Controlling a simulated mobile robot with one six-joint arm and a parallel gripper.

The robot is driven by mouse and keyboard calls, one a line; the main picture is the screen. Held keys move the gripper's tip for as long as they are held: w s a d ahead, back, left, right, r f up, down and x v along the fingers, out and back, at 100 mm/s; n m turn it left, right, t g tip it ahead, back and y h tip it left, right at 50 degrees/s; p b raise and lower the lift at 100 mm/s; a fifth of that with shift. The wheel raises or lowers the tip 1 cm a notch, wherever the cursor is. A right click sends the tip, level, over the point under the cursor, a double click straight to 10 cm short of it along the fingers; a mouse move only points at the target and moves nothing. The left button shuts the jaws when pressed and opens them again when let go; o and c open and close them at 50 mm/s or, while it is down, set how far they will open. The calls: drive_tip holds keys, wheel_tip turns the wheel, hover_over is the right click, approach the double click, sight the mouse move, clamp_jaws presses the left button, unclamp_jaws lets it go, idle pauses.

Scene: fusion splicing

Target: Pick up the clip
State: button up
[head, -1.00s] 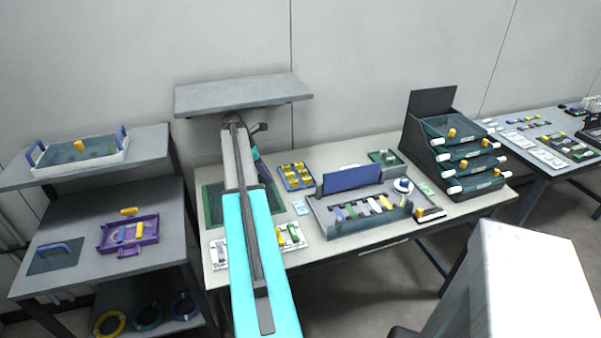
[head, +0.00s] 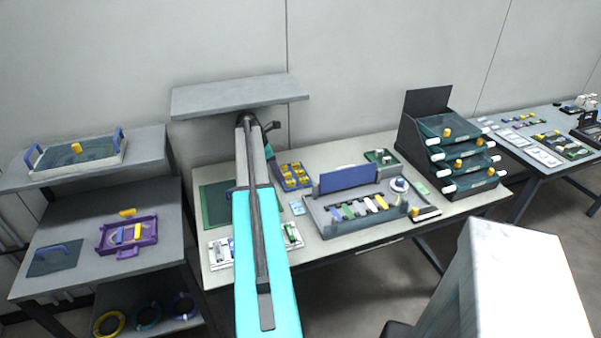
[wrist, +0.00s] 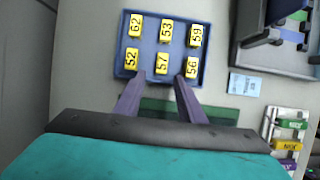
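Several yellow numbered clips sit in two rows in a blue tray (wrist: 179,44); the tray also shows in the head view (head: 280,169). The wrist view shows clip 62 (wrist: 135,26), clip 53 (wrist: 166,30), clip 59 (wrist: 195,36), clip 52 (wrist: 131,57), clip 57 (wrist: 162,63) and clip 56 (wrist: 192,67). My gripper (wrist: 160,76) is open and empty, with its purple fingers apart at the tray's near edge. In the picture, clip 57 lies just beyond the gap between the fingertips. The fingers' height above the tray cannot be told.
A green mat (head: 214,205) lies left of the tray. A grey splicing fixture (head: 330,222) with a blue lid stands to the right, close to a small pale card (wrist: 246,84). A white rack (wrist: 272,128) of coloured pieces is at the near side. A grey shelf (head: 240,94) hangs above the table.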

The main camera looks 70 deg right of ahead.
sight(297, 171)
drive_tip(key=shift+s+d, duration=0.65)
drive_tip(key=shift+s, duration=0.15)
drive_tip(key=s+d+p, duration=0.2)
drive_tip(key=s+d, duration=0.1)
drive_tip(key=s, duration=0.1)
drive_tip(key=shift+d+r, duration=0.1)
drive_tip(key=shift+d, duration=0.05)
drive_tip(key=shift+f, duration=0.65)
clamp_jaws()
